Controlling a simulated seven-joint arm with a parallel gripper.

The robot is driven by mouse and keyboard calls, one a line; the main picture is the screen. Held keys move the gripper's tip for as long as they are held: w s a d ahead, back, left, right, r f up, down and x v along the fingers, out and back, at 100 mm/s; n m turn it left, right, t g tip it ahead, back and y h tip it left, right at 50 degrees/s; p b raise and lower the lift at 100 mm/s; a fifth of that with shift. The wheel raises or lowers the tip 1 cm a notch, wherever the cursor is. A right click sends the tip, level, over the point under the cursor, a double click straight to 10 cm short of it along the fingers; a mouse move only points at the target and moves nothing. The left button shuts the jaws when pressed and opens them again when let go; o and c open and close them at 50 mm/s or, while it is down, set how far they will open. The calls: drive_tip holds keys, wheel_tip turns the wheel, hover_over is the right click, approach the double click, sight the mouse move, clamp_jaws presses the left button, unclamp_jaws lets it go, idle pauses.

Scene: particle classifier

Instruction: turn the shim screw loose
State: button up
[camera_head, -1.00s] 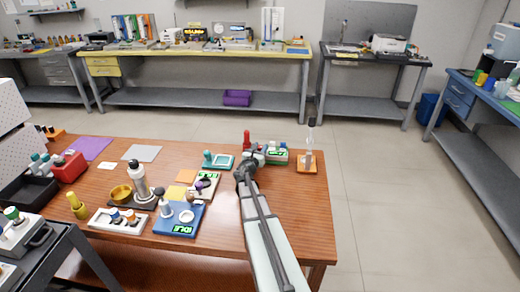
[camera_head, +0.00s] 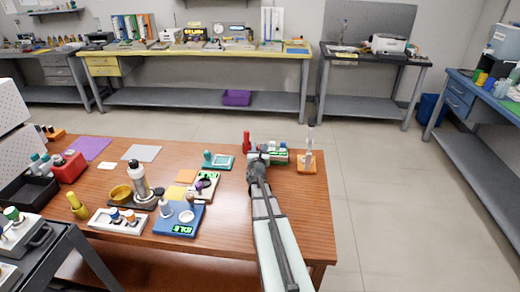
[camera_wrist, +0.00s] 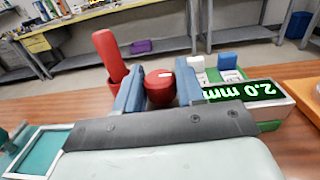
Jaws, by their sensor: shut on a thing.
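My gripper (camera_wrist: 158,90) has its two blue fingers on either side of a round red knob (camera_wrist: 159,88), taken as the shim screw, and is shut on it. The knob sits by a device whose green display (camera_wrist: 238,91) reads 2.0 mm, upside down in the wrist view. The same display (camera_head: 279,158) is small in the head view. There my gripper (camera_head: 258,160) is at the device's left end and hides the knob. A red upright handle (camera_wrist: 108,55) stands just left of the fingers; it also shows in the head view (camera_head: 246,142).
A teal tray (camera_head: 218,161) lies left of my gripper. An orange stand (camera_head: 306,162) with a tall clear part is to the right. A blue IDLE unit (camera_head: 180,220) is at the front left. The wooden table (camera_head: 305,215) is bare at the front right.

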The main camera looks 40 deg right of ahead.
drive_tip(key=shift+r, duration=0.1)
drive_tip(key=o, duration=0.9)
drive_tip(key=shift+o, duration=0.2)
drive_tip(key=v, duration=1.3)
drive_tip(key=shift+s+a, duration=0.3)
